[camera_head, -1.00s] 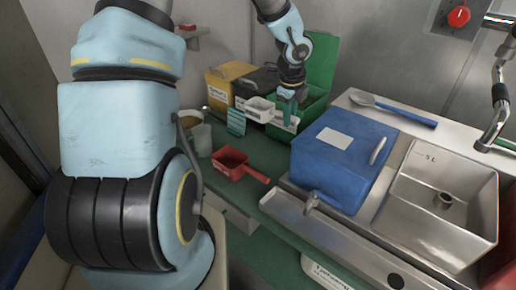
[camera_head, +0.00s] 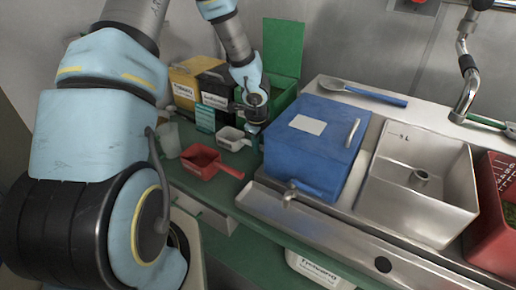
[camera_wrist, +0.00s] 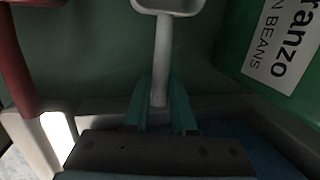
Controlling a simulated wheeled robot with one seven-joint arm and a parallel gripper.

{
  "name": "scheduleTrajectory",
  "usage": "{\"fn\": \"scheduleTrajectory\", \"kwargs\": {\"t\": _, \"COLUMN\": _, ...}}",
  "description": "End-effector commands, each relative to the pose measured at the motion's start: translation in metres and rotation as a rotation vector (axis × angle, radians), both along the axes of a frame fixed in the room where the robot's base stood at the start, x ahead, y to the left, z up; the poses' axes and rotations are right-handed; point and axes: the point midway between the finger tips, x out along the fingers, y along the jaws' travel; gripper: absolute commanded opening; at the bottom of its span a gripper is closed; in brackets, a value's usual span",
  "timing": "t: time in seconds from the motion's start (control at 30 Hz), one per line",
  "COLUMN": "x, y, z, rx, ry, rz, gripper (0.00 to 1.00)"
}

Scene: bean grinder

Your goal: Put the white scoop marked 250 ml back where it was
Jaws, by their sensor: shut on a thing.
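The white scoop (camera_head: 231,138) is low at the green counter, in front of the bins and right behind the red scoop (camera_head: 203,160). My gripper (camera_head: 254,130) is shut on its handle. In the wrist view the pale handle (camera_wrist: 161,62) runs between the two teal fingers of my gripper (camera_wrist: 161,108), with part of the cup at the top edge. I cannot tell whether the scoop touches the counter. The 250 ml mark is not readable. The red scoop's handle (camera_wrist: 15,62) passes close on the left in the wrist view.
Yellow (camera_head: 185,82), black (camera_head: 214,90) and open green (camera_head: 284,45) bins stand behind. A teal card (camera_head: 205,119) stands before them. A blue box (camera_head: 312,145) is close right of my gripper. A clear cup (camera_head: 169,139) stands left.

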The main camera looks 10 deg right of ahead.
Motion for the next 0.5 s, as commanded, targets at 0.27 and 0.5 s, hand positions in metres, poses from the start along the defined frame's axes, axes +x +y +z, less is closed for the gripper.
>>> {"fn": "scheduleTrajectory", "kwargs": {"t": 0.27, "x": 0.0002, "y": 0.0000, "z": -0.0055, "rx": -0.001, "ry": -0.001, "rz": 0.000, "gripper": 0.00}}
{"fn": "scheduleTrajectory", "kwargs": {"t": 0.5, "x": -0.0001, "y": -0.0001, "z": -0.0078, "rx": 0.000, "ry": 0.000, "rz": 0.000, "gripper": 0.32}}
